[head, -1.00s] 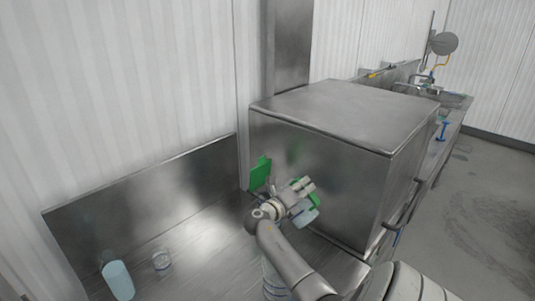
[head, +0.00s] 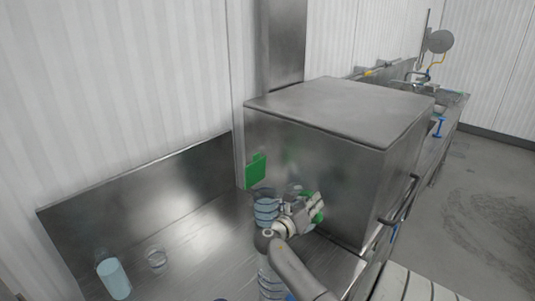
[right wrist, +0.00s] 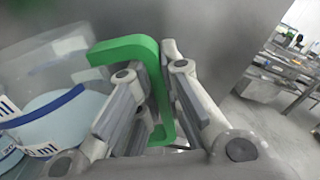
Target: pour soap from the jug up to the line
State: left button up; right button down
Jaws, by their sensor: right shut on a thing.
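The right gripper (head: 304,209) is shut on the green handle (right wrist: 158,85) of a clear jug (right wrist: 55,65). The jug holds pale blue soap, and a blue line and part of an "ml" mark show on the left in the right wrist view. In the head view the jug is mostly hidden behind the gripper, beside the steel box. A clear container with blue bands (head: 265,209) stands just left of the gripper. Another banded container (head: 270,281) is partly hidden by my right arm. The soap levels against their lines cannot be read. The left gripper is not in view.
The counter between is clear.

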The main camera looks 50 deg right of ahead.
aim_at(322, 219)
jog(key=s+m, duration=0.2)
jog(key=shift+a+f+m, duration=0.15)
jog(key=shift+f+m, duration=0.1)
jog(key=shift+m, duration=0.05)
jog(key=shift+a+r, duration=0.2)
jog(key=shift+a, duration=0.1)
jog(key=shift+s+d+f+m, duration=0.1)
jog(key=shift+s+d+m, duration=0.1)
jog(key=shift+s+m, duration=0.3)
jog(key=shift+s+d+f+m, duration=0.15)
jog(key=shift+s+m, duration=0.15)
jog(key=shift+m, duration=0.3)
jog(key=shift+s+r+m+b, duration=0.1)
jog(key=shift+s+m+b, duration=0.3)
jog(key=shift+m, duration=0.3)
